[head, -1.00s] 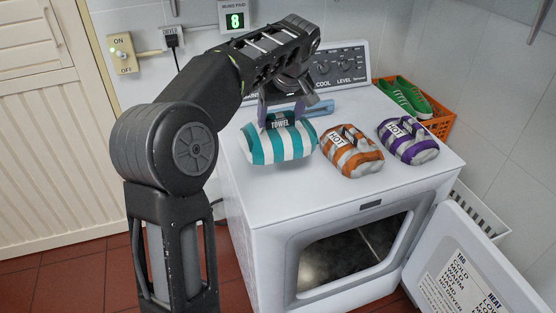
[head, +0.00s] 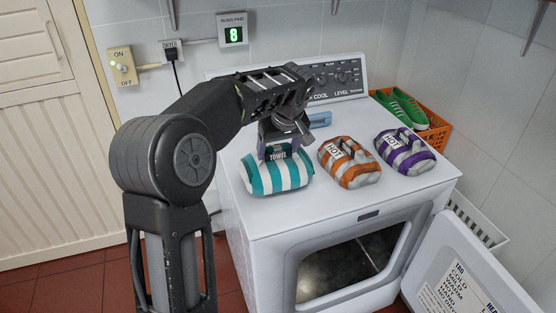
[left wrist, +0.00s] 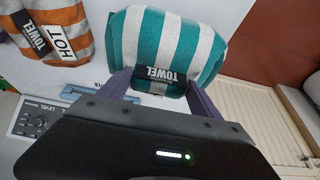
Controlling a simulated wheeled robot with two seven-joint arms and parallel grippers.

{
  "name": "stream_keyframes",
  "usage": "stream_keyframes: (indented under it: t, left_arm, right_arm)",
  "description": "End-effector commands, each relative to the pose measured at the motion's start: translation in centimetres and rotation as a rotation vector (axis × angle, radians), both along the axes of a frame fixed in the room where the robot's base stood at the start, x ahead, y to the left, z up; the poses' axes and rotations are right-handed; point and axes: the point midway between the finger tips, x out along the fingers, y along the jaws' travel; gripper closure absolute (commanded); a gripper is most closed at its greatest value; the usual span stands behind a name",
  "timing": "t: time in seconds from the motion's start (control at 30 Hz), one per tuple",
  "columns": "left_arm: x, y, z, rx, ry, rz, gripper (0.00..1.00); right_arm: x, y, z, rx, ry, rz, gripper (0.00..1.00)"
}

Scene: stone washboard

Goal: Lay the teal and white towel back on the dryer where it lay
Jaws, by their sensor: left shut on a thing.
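The teal and white towel (head: 278,174) is a striped roll with a dark TOWEL label. It is at the left part of the white dryer's top (head: 335,208), low on it or touching; I cannot tell if it bears its full weight there. My left gripper (head: 277,152) points down from above and is shut on the towel at its label. In the left wrist view the towel (left wrist: 205,50) shows between and beyond the purple fingers (left wrist: 158,88). My right gripper is not in view.
An orange striped roll (head: 347,172) and a purple striped roll (head: 405,152), both tagged HOT, lie to the right on the dryer. A blue object (head: 319,120) lies behind the gripper. Green shoes (head: 405,107) sit in an orange basket (head: 436,135). The dryer door (head: 465,270) hangs open.

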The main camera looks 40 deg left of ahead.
Motion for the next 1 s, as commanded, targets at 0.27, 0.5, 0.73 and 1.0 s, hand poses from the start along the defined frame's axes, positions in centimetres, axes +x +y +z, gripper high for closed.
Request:
stream_keyframes:
  t: [0.27, 0.5, 0.73, 1.0]
  left_arm:
    - [0.0, 0.0, -1.9, 0.001, 0.003, -0.001, 0.99]
    - [0.0, 0.0, -3.7, 0.0, -0.002, -0.002, 0.99]
    - [0.0, 0.0, -3.9, 0.0, -0.002, -0.002, 0.99]
    - [0.0, 0.0, -4.0, 0.0, 0.0, -0.001, 0.1]
  right_arm:
    - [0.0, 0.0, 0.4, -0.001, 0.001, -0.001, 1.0]
    - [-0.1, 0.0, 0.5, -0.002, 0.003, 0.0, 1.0]
    - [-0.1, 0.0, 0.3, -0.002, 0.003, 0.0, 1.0]
    - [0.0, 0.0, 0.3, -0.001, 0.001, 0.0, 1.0]
